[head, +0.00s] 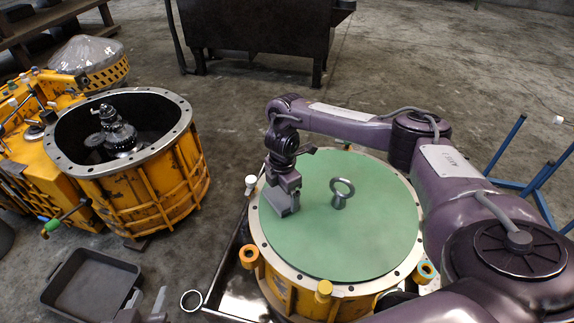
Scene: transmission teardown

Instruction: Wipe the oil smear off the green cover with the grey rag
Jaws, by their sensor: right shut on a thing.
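The green cover (350,225) is a round disc on top of a yellow housing, with a metal eye bolt (341,192) standing near its middle. My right gripper (284,190) reaches down over the cover's left part and is shut on the grey rag (281,204), a small grey block low at its fingers, at or just above the surface. I cannot tell if it touches. I see no clear oil smear; any under the rag or gripper is hidden. My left gripper (147,301) is partly in view at the bottom edge, its fingers apart and empty.
An open yellow housing (165,185) with gears inside stands at the left. A dark tray (62,286) and a pale ring (191,300) lie at the lower left. A blue frame (507,148) stands at the right. My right arm spans the cover's far and right sides.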

